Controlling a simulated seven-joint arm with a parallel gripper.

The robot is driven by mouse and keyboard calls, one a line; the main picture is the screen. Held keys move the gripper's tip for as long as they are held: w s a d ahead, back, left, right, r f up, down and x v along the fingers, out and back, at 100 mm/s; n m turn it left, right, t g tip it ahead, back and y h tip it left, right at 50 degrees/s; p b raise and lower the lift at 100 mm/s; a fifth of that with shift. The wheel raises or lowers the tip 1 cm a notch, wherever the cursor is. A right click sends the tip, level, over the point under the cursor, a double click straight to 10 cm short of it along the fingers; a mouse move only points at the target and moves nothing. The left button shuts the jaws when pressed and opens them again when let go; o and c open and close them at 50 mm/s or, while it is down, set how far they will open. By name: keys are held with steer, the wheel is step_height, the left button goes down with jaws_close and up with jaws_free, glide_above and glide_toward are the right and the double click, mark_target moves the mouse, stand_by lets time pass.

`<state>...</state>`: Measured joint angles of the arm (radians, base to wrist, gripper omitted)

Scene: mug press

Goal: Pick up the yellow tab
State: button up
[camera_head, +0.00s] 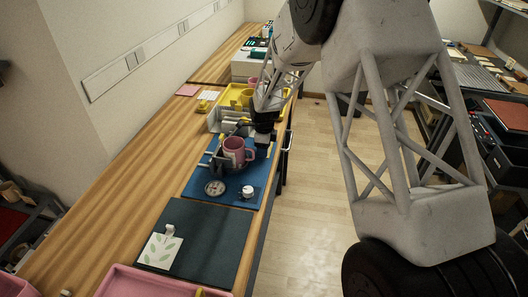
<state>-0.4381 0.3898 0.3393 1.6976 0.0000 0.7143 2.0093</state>
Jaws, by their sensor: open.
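A small yellow piece (199,293) shows at the pink tray's edge at the bottom of the view. My gripper (262,139) is open, pointing down behind and right of the pink mug. It is small and dark here, so its fingertips are hard to make out. It is well apart from the yellow piece at the bottom.
The pink mug (234,145) stands in the press on a blue mat (226,197). A dark green mat (207,226) bears a leaf-patterned card (160,250). A pink tray (130,284) is in front, a yellow tray (229,94) behind.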

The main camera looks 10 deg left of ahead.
stand_by(0.3)
steer(key=c, duration=0.8)
steer(key=shift+c, duration=0.2)
steer(key=shift+r, duration=0.15)
steer(key=shift+r, duration=1.55)
steer(key=s+d, duration=0.3)
steer(key=s, duration=0.4)
steer(key=s+d+r, duration=0.1)
steer(key=s+d, duration=0.2)
steer(key=s, duration=0.4)
steer(key=shift+s+d+r, duration=0.3)
steer(key=shift+d, duration=0.05)
steer(key=shift+a+r, duration=0.1)
steer(key=shift+n, duration=0.6)
steer(key=w+a+r, duration=0.1)
steer(key=a+r, duration=0.2)
steer(key=a, duration=0.2)
steer(key=w+a+r, duration=0.1)
steer(key=a+r, duration=0.3)
steer(key=a, duration=0.1)
steer(key=a+r, duration=0.4)
steer(key=a, duration=0.2)
steer(key=shift+w+a, duration=0.1)
steer(key=shift+w, duration=0.3)
